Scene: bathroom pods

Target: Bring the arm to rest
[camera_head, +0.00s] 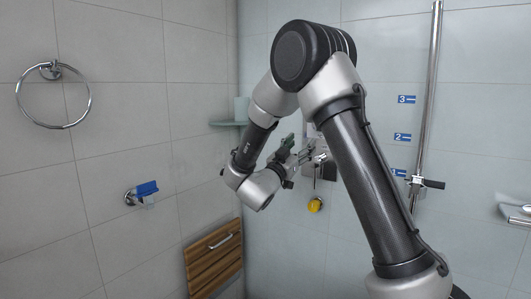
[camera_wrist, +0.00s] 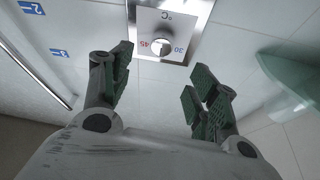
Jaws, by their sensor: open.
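My gripper (camera_head: 303,155) is at the end of my folded arm, in front of the back wall in the head view. In the wrist view my gripper (camera_wrist: 160,95) has its two dark green padded fingers spread apart, with nothing between them. Beyond the fingertips is a steel shower control plate (camera_wrist: 172,25) with a round knob and temperature marks. My gripper looks apart from the plate. In the head view my arm hides most of that plate.
A yellow round thing (camera_head: 315,205) is on the wall below. A vertical rail (camera_head: 427,95) stands right. A towel ring (camera_head: 53,124), blue-topped holder (camera_head: 147,189) and folded wooden seat (camera_head: 213,262) are on the left wall.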

